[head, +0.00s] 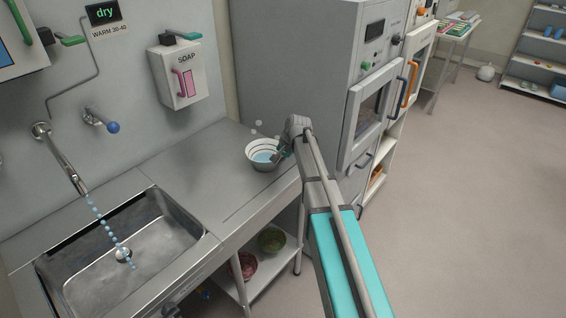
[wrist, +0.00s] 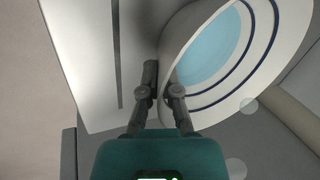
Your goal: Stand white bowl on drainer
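The white bowl (head: 256,145), with dark stripes and a light blue inside, is at the right part of the counter, close to the tall grey cabinet. It fills the upper right of the wrist view (wrist: 262,45). My gripper (head: 284,151) reaches its right side. In the wrist view my gripper (wrist: 162,82) has its two fingers close together, with the bowl's wall between them. I cannot tell whether the bowl touches the counter. The metal counter (head: 190,152) beside the sink has a long dark groove; I cannot make out a separate drainer.
The sink (head: 150,235) is at left, with blue drops falling from the tap (head: 60,160). A soap dispenser (head: 178,75) and a "dry" sign (head: 103,12) hang on the wall. The cabinet (head: 300,70) stands close right of the bowl. Coloured bowls sit on the shelf (head: 265,285) below. Pale bubbles hover near the bowl.

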